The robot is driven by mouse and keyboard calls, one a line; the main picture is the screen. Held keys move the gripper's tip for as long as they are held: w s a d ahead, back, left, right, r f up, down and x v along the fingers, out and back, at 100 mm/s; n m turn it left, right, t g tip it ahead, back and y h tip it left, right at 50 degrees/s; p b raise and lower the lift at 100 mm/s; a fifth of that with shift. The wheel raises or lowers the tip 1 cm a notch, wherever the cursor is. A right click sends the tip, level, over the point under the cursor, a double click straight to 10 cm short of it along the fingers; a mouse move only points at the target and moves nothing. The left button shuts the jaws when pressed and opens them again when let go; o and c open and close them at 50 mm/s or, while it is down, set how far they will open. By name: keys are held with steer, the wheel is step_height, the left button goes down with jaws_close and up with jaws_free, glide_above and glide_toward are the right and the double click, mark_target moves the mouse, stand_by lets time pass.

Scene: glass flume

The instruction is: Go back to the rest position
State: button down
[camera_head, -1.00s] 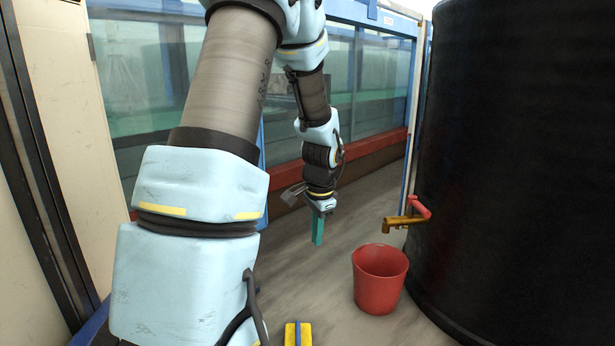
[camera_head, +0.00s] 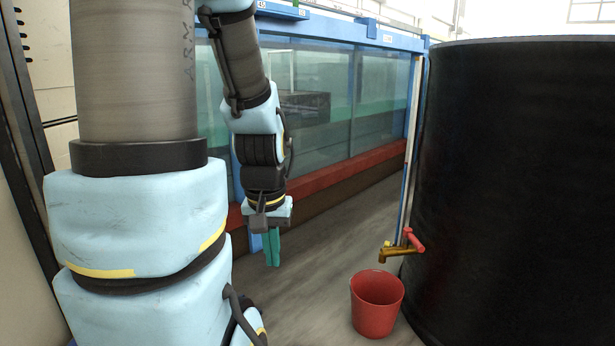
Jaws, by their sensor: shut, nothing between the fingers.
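My gripper (camera_head: 272,262) hangs below my arm in the left half of the view, pointing down over the grey floor. Its two green fingers are together, with nothing between them. It is apart from everything around it. My arm rises at the left and bends over at the top of the picture, where its upper part is cut off.
A red bucket (camera_head: 377,312) stands on the floor below a brass tap with a red handle (camera_head: 414,240) on a large black tank (camera_head: 520,180) at the right. The glass flume (camera_head: 380,92) with its blue frame runs behind. Floor is clear between gripper and bucket.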

step_height(320, 180, up, 28)
steer(key=p, duration=2.5)
steer(key=shift+f, duration=0.15)
